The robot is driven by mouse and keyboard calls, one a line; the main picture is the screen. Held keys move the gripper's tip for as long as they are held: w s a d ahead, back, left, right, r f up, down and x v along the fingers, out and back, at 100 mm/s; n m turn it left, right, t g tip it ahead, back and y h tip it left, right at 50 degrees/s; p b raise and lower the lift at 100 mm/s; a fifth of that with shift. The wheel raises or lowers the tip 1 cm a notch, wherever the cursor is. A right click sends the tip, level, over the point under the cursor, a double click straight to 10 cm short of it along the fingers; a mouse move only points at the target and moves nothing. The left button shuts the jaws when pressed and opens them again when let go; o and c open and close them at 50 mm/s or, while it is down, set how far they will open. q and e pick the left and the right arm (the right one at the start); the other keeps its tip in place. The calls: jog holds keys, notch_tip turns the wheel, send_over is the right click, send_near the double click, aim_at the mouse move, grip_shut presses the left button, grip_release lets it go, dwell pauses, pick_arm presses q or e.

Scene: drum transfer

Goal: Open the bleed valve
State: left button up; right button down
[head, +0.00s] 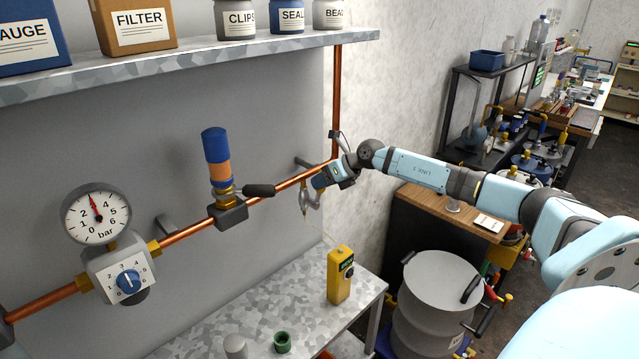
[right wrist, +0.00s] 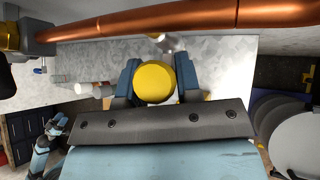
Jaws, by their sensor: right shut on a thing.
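My right gripper (head: 318,184) is at the right part of the copper pipe (head: 285,184), by a small grey fitting (head: 308,201) that hangs below it. In the right wrist view its two blue fingers (right wrist: 154,85) are shut on the sides of a round yellow knob (right wrist: 154,81). A silvery part (right wrist: 166,43) shows between the knob and the pipe. I take the knob to be the bleed valve's; no label shows. In the head view my gripper mostly hides it. A pressure gauge (head: 96,216) has its red needle near straight up, slightly left.
A black lever (head: 259,190) and a blue-orange cylinder (head: 216,160) sit on the pipe to the left. A dial regulator (head: 127,280) is below the gauge. A yellow handheld device (head: 340,275) stands on the bench below. A grey drum (head: 430,310) stands to the right.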

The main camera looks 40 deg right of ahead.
pick_arm(q)
jog(key=shift+a, duration=0.25)
pick_arm(e)
jog(key=shift+a, duration=0.1)
jog(key=c, duration=0.8)
grip_release()
pick_arm(q)
jog(key=shift+f, duration=0.1)
pick_arm(e)
jog(key=shift+s+r, duration=0.1)
pick_arm(q)
jog(key=shift+f+b, duration=1.7)
jog(key=shift+b, duration=0.1)
pick_arm(e)
jog(key=v, duration=1.3)
jog(key=shift+s+r, duration=0.15)
jog(key=shift+r, duration=0.1)
